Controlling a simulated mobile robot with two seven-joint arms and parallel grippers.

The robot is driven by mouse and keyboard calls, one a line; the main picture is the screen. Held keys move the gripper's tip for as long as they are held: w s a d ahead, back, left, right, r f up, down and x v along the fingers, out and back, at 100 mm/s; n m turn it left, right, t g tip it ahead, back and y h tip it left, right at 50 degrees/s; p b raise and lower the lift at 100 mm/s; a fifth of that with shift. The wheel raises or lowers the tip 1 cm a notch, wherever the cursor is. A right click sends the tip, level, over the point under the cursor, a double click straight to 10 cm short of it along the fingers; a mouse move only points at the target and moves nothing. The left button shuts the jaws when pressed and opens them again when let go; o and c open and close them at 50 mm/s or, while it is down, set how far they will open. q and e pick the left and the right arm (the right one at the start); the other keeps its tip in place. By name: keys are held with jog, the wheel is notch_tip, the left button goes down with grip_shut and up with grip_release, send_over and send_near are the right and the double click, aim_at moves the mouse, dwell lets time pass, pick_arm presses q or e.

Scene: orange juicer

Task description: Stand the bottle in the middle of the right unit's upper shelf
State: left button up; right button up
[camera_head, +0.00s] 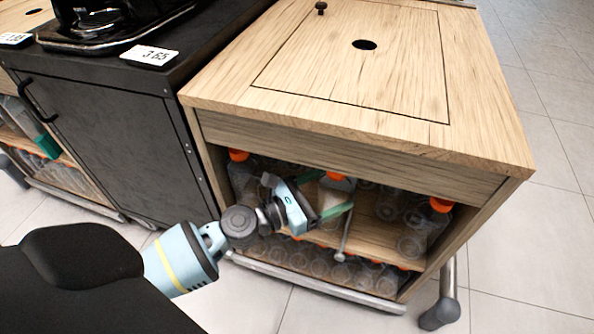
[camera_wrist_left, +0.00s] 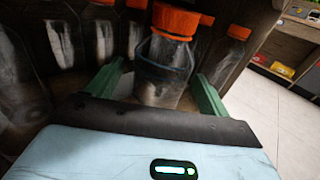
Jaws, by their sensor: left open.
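The right unit (camera_head: 360,145) is a wooden cabinet with an open front and two shelf levels. A clear bottle with an orange cap (camera_head: 337,177) stands near the middle of its upper shelf (camera_head: 375,238). My left gripper (camera_head: 338,191) reaches into the opening with its green fingers open, one on each side of this bottle. In the left wrist view the bottle (camera_wrist_left: 163,75) is upright between the fingers. I cannot tell whether a finger touches it. The gripper hides part of the bottle in the head view. My right gripper is not in view.
An orange-capped bottle (camera_head: 428,225) stands at the shelf's right end and another (camera_head: 241,172) at its left end. More bottles stand behind. Several bottles fill the lower shelf (camera_head: 335,268). A black cabinet (camera_head: 110,140) adjoins on the left. Floor is clear at right.

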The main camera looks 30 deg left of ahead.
pick_arm(q)
jog(key=v, duration=0.8)
jog(key=shift+s+b, duration=0.2)
jog(key=shift+b, duration=0.1)
jog(key=shift+a, duration=0.1)
